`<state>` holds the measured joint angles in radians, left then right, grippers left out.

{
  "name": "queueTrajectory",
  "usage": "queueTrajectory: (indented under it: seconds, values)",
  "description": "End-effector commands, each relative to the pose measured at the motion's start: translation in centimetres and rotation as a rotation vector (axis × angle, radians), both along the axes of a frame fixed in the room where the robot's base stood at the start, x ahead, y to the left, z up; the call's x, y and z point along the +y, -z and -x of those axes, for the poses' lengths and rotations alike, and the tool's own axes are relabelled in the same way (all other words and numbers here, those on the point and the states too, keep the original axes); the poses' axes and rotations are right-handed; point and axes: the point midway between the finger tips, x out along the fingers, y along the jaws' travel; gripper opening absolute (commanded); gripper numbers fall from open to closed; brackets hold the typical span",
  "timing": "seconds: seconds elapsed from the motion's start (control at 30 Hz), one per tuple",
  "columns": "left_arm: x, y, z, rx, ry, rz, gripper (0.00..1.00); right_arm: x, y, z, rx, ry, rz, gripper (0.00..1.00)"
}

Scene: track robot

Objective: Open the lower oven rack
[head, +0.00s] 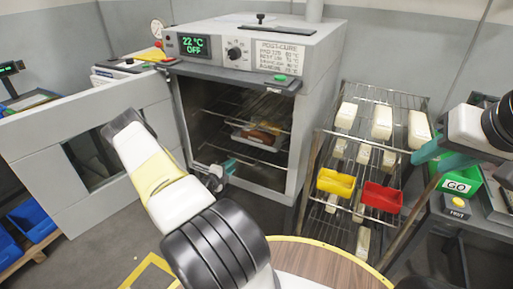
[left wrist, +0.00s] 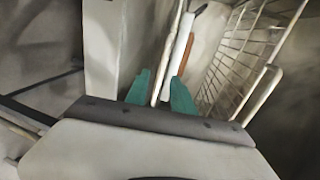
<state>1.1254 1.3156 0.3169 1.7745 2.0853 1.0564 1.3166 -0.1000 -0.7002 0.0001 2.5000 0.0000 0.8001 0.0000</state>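The oven (head: 241,50) stands open, its door (head: 75,140) swung out to the left. Inside are wire racks; one rack (head: 258,144) carries a tray with a brown item. The lower rack is dark and partly hidden by my left arm. My left gripper (head: 229,165) is at the left side of the oven opening, low down. In the left wrist view its teal fingertips (left wrist: 160,88) stand apart, with a thin pale bar (left wrist: 160,60) between them; firm contact is not visible. My right gripper (head: 442,156) is at the right edge, its teal fingers apart and empty.
A wire trolley (head: 378,94) with pale blocks, a yellow bin (head: 336,182) and a red bin (head: 382,197) stands right of the oven. A round wooden table (head: 325,265) is in front.

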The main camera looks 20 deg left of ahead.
Motion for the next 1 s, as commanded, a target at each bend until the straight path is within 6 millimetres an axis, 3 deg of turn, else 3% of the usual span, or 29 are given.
queueTrajectory:
  seconds: [0.4, 0.77, 0.93, 1.0]
  values:
    - [-0.7, 1.1, -6.0, -0.001, 0.006, -0.005, 0.29, 0.0, 0.0, 0.0, 0.000, 0.000, 0.000, 0.36]
    - [-0.7, 1.3, -6.8, -0.001, 0.006, -0.004, 0.29, 0.0, 0.0, 0.0, 0.000, 0.000, 0.000, 0.36]
    - [-0.7, 1.3, -6.7, -0.001, 0.006, -0.005, 0.00, 0.0, 0.0, 0.0, 0.000, 0.000, 0.000, 0.36]
    - [-0.7, 1.3, -6.7, 0.000, 0.006, -0.005, 0.00, 0.0, 0.0, 0.0, 0.000, 0.000, 0.000, 0.36]
